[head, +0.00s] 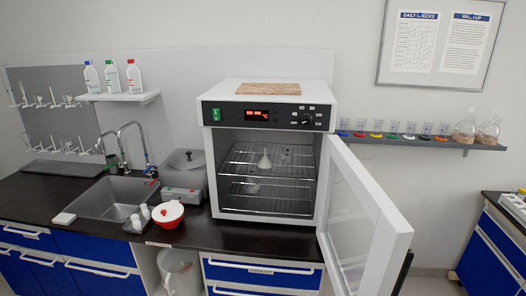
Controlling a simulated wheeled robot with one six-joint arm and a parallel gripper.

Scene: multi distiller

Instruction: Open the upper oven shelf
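The oven (212,165) stands on the dark counter, a white box with a black control panel (268,116) and a lit red display. Its white-framed glass door (348,230) is swung wide open to the right. My gripper is not in view.
The open door juts forward past the counter edge. Left of the oven are a grey lidded bath (184,175), a red-and-white bowl (168,213) and a sink (108,198). A wall shelf (440,142) with glassware hangs at right. A wooden board (268,89) lies on the oven.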

